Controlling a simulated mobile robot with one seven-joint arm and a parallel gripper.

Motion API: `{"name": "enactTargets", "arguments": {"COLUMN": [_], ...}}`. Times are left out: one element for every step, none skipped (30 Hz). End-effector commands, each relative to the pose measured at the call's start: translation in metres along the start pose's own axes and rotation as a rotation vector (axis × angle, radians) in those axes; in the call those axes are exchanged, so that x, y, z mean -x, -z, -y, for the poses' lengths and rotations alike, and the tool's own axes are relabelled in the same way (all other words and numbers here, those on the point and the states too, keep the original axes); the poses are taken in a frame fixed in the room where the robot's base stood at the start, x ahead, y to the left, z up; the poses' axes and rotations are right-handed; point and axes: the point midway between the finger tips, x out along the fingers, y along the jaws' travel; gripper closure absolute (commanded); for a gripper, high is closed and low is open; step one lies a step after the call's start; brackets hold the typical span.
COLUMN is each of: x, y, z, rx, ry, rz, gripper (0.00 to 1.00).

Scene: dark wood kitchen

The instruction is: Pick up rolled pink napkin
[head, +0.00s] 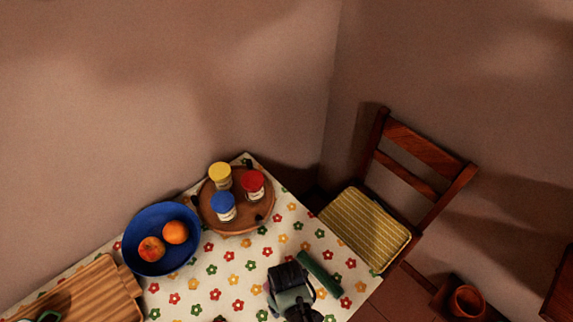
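I see no pink rolled napkin in the head view. My gripper (290,284) is low over the front part of the flowered tablecloth (228,268), at the bottom of the picture. Its fingers cannot be made out, so I cannot tell whether it is open or shut, or whether it holds anything. A dark green, roll-shaped thing (319,274) lies just to the right of my gripper. I cannot tell whether they touch.
A blue bowl (136,224) holds two orange-red fruits. A round wooden tray (238,228) carries yellow-, red- and blue-lidded jars. A slatted wooden board (103,283) is at lower left. A wooden chair (420,150) with a striped cushion (365,229) stands right of the table.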

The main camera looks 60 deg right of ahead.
Motion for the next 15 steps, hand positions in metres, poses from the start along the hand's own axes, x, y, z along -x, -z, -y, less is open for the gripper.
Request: {"name": "enactTargets", "arguments": {"x": [-0.0002,-0.0002,-0.0001,0.0000,0.0000,0.0001,0.0001,0.0001,0.0002,0.0002,0.0002,0.0002,0.0002,0.0002,0.0002], "y": [0.0002,0.0002,0.0002,0.0002,0.0002,0.0002,0.0002,0.0002,0.0002,0.0002,0.0002,0.0001,0.0001,0.0001,0.0001], "z": [-0.0001,-0.0001,-0.0001,-0.0001,-0.0001,-0.0001,-0.0001,-0.0001,-0.0001,-0.0001,-0.0001,-0.0001,-0.0001,-0.0001,-0.0001], "rx": [0.000,0.000,0.000,0.000,0.000,0.000,0.000,0.000,0.000,0.000,0.000,0.000,0.000,0.000,0.000], "ry": [0.000,0.000,0.000,0.000,0.000,0.000,0.000,0.000,0.000,0.000,0.000,0.000,0.000,0.000,0.000], "rz": [0.000,0.000,-0.001,-0.001,-0.001,-0.001,-0.001,-0.001,-0.001,-0.001,-0.001,-0.001,-0.001,0.000,0.000], "gripper": [0.25,0.25,0.25,0.25,0.25,0.30,0.35,0.41,0.48,0.53,0.59,0.66,0.71,0.77,0.84]}}
